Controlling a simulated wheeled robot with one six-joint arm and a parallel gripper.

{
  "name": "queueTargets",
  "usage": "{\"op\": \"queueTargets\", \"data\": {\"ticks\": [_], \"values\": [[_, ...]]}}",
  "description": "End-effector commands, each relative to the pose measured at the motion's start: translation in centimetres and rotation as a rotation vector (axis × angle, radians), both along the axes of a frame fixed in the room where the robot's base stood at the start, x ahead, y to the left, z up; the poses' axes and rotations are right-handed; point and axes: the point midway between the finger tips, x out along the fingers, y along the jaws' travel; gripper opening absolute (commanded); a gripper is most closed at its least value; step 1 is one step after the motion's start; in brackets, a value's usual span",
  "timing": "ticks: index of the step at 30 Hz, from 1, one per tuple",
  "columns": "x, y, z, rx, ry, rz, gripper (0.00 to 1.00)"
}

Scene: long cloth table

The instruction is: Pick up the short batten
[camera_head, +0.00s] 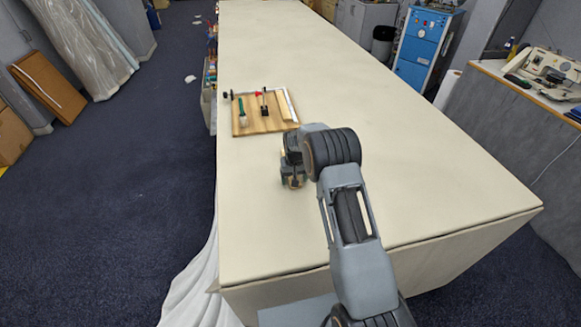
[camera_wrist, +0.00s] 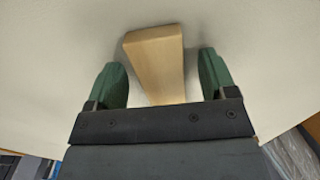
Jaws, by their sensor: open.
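In the wrist view a short pale wooden batten (camera_wrist: 157,62) lies between the two green fingers of my gripper (camera_wrist: 161,60). The fingers are open, one on each side. A gap shows at the left finger and a narrower one at the right finger. The batten's near end is hidden behind the dark gripper body. In the head view my gripper (camera_head: 293,182) is low over the cream cloth table, just in front of a wooden board. The batten cannot be made out clearly there.
The wooden board (camera_head: 250,124) carries a green-handled brush (camera_head: 242,112), a red and black tool (camera_head: 264,103) and pale strips along its right side. The cloth table (camera_head: 400,190) is clear to the right and beyond. Its left edge is close to the board.

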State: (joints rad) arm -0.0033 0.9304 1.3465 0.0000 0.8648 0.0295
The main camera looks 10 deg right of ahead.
Motion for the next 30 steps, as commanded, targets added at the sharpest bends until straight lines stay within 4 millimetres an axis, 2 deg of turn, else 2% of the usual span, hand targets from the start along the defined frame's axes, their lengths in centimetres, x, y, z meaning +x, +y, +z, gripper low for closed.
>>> {"op": "queueTargets", "data": {"ticks": [3,21,30], "values": [[0.01,-0.01,0.00,0.000,0.000,0.000,0.78],[0.03,-0.01,0.07,0.000,-0.001,0.000,0.21],[0.10,0.00,0.68,0.000,-0.004,0.000,0.21]]}}
